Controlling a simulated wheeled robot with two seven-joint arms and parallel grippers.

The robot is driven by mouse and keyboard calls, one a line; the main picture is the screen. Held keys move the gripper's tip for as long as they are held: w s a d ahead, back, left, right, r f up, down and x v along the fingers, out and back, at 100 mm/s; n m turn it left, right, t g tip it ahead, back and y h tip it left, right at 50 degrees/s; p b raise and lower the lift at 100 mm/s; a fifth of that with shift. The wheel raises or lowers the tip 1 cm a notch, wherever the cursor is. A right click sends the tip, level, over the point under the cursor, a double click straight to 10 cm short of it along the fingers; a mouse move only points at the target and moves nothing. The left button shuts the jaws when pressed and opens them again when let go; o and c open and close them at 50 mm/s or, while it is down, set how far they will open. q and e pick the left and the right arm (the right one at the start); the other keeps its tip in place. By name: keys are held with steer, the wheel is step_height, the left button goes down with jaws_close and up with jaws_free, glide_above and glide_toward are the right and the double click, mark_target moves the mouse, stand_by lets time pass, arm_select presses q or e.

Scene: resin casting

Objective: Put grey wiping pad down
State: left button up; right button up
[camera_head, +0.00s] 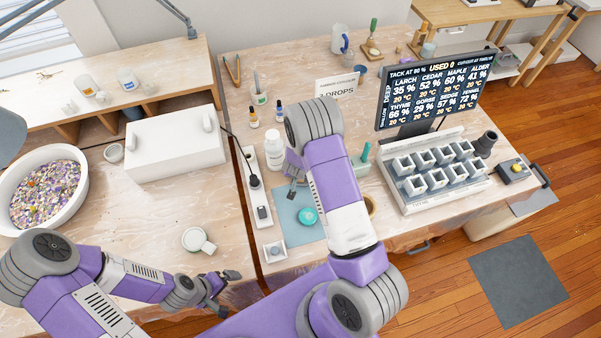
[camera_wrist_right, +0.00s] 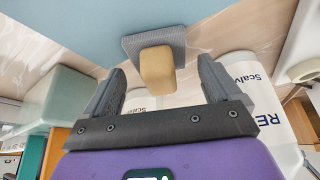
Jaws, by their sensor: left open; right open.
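The grey wiping pad (camera_wrist_right: 172,38) has a tan block-shaped handle (camera_wrist_right: 157,72) and lies flat against the light blue mat (camera_wrist_right: 75,25) in the right wrist view. My right gripper (camera_wrist_right: 163,68) is open, with its fingers apart on either side of the handle and a gap to each. In the head view my right gripper (camera_head: 292,188) is low over the blue mat (camera_head: 292,230); I cannot tell the pad from the fingers there. My left gripper (camera_head: 220,288) is open and empty near the front edge of the left table.
A white bottle (camera_head: 274,151) stands close behind my right gripper. A teal round item (camera_head: 307,216) sits on the mat. A white lidded box (camera_head: 175,142), a bowl of chips (camera_head: 43,190) and a small white cup (camera_head: 194,239) are left; a mould rack (camera_head: 435,175) is right.

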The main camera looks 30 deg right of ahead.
steer(key=p+v, duration=0.3)
steer(key=v, duration=0.9)
steer(key=shift+r, duration=0.2)
